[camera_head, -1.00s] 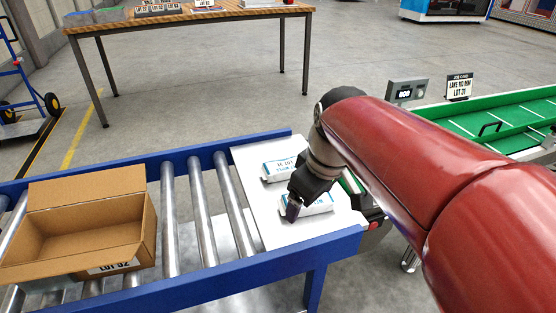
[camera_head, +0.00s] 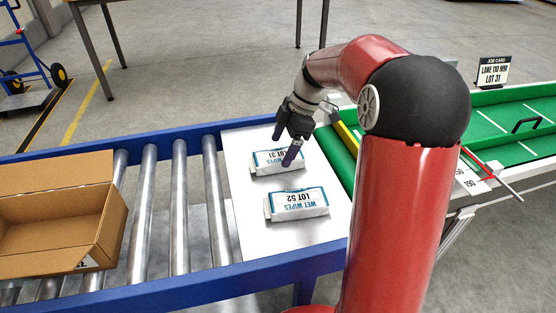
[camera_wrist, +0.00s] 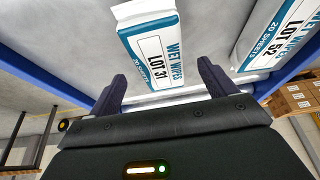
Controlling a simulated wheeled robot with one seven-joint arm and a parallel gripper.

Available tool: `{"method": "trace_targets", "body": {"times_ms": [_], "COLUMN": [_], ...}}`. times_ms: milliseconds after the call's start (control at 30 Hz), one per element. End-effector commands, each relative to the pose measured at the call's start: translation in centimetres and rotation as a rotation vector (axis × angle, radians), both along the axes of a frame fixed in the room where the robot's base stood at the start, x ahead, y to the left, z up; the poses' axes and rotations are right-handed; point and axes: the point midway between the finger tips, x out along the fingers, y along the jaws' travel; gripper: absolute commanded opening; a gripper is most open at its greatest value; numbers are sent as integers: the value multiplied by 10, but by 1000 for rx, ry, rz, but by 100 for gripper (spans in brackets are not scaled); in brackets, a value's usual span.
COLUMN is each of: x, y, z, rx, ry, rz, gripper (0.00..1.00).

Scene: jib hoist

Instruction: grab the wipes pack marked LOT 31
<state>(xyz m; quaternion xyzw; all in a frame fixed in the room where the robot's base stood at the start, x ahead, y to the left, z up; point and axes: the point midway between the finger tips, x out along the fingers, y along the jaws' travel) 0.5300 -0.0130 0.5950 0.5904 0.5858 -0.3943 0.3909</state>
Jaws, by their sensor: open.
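The wipes pack marked LOT 31 (camera_head: 280,160) is white and blue and lies on the white plate at the end of the conveyor. In the wrist view the LOT 31 pack (camera_wrist: 152,48) lies ahead of my fingers, its label readable. My gripper (camera_head: 284,142) is open and empty, above and close to that pack in the head view. The wrist view shows the two fingers of my gripper (camera_wrist: 165,88) spread apart. A second pack, marked LOT 52 (camera_head: 298,204), lies nearer the camera; it also shows in the wrist view (camera_wrist: 278,38) at the upper right.
The white plate (camera_head: 243,215) is bordered by the blue conveyor frame (camera_head: 200,281). Steel rollers (camera_head: 179,210) and an open cardboard box (camera_head: 55,228) are to the left. A green lane (camera_head: 510,128) with a LOT 31 job card (camera_head: 493,71) is at right.

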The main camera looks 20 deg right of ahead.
Motion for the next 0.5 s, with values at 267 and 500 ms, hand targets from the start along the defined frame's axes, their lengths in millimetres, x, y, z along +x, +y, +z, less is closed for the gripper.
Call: {"method": "trace_targets", "body": {"times_ms": [267, 500], "x": [-1, 0], "y": [13, 14], "z": [-34, -36], "rx": [0, -1], "ry": [1, 0], "rz": [0, 0], "gripper": [84, 84]}}
